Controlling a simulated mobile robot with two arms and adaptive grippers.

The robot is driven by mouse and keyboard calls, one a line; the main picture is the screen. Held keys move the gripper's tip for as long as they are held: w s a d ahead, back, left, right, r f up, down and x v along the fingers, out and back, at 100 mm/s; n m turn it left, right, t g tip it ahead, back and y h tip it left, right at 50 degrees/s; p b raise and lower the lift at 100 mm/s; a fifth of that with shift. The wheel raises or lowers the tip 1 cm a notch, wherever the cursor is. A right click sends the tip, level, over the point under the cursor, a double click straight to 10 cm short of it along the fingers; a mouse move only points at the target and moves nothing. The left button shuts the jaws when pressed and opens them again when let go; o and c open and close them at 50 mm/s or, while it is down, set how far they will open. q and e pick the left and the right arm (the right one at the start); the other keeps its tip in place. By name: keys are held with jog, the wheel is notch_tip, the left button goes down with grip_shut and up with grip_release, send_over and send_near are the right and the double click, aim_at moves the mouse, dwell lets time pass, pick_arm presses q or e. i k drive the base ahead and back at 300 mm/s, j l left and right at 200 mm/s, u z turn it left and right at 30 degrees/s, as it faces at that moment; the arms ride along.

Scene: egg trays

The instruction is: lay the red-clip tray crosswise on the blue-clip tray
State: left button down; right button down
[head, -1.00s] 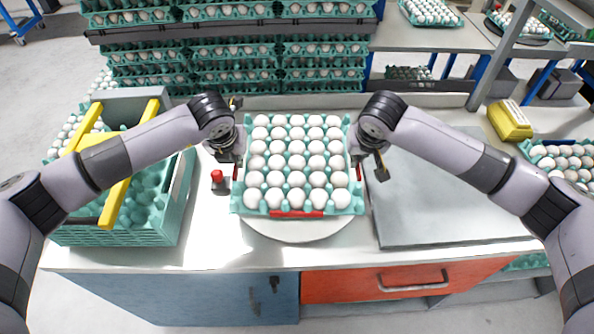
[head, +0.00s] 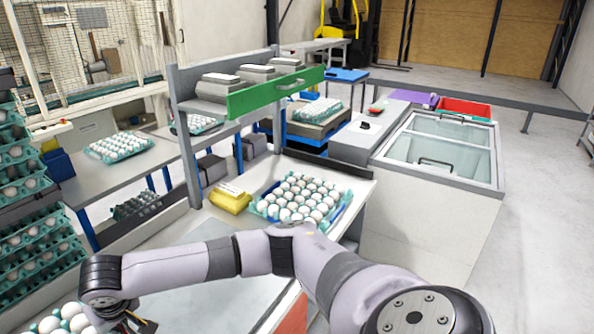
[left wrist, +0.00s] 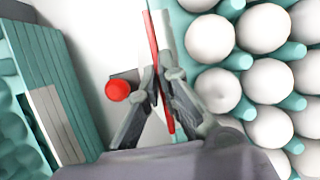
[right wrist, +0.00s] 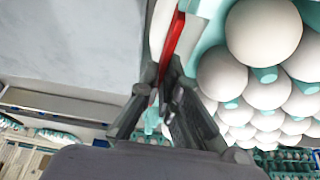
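The red-clip tray is teal and full of white eggs; only a corner (head: 88,327) shows at the bottom left of the head view. In the left wrist view my left gripper (left wrist: 158,82) is shut on the red clip (left wrist: 150,40) at its edge. In the right wrist view my right gripper (right wrist: 165,75) is shut on the red clip (right wrist: 173,40) on the opposite edge. The right gripper also shows in the head view (head: 132,325). The blue-clip tray (head: 345,208), also full of white eggs, lies at the far right end of the counter.
A yellow box (head: 230,199) sits left of the blue-clip tray, beside a shelf post. A bare grey mat (head: 190,305) lies between the two trays, partly behind my right arm. A glass-lidded chest (head: 440,150) stands at the right. A red-topped object (left wrist: 118,90) is near my left gripper.

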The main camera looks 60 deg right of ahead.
aim_at(303, 195)
jog(key=l, duration=2.2)
jog(key=k+l+u, duration=0.1)
jog(key=l, duration=2.1)
